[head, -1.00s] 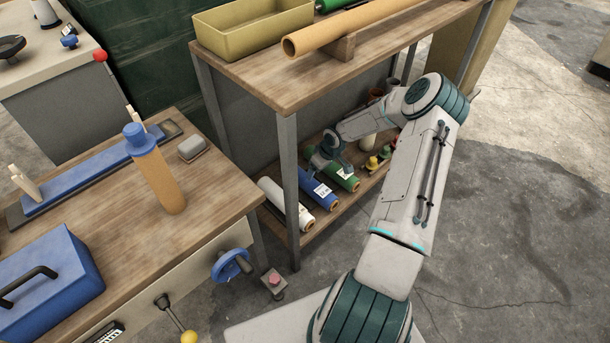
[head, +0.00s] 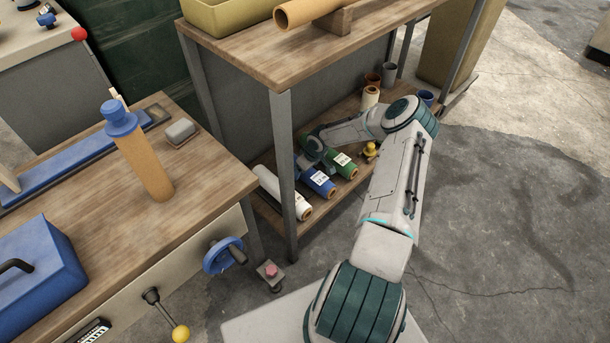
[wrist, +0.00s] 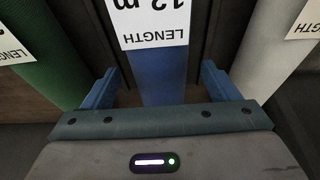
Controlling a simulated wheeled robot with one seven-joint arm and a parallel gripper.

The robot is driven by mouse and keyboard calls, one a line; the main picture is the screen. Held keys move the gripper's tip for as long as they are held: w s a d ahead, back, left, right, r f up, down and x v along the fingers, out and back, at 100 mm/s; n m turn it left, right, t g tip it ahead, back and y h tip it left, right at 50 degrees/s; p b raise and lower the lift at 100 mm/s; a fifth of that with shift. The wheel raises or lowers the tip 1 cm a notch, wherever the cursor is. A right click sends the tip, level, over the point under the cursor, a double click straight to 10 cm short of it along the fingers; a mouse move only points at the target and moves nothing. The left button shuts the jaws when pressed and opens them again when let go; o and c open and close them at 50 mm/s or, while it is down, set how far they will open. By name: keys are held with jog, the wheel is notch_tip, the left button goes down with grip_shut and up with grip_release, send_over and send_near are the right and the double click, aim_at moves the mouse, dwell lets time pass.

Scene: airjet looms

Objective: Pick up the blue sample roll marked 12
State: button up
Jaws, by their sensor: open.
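The blue sample roll (head: 318,181) lies on the lower shelf (head: 268,213) between a white roll and a green roll. Its white label reads "12 m LENGTH" upside down in the wrist view, where the blue roll (wrist: 163,78) runs up the middle. My gripper (wrist: 161,88) is open, with one blue finger on each side of the blue roll and a gap on both sides. In the head view my gripper (head: 314,152) is over the far part of the rolls, and its fingers are mostly hidden.
The green roll (head: 343,166) and the white roll (head: 283,193) flank the blue one closely. A shelf leg (head: 283,165) stands in front of the white roll. The tabletop (head: 290,55) overhangs the shelf. A yellow-topped item (head: 370,150) and several cups stand farther right.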

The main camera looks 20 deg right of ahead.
jog(key=shift+w+f, duration=0.25)
jog(key=shift+f, duration=0.45)
jog(key=c, duration=1.5)
jog(key=shift+r, duration=0.15)
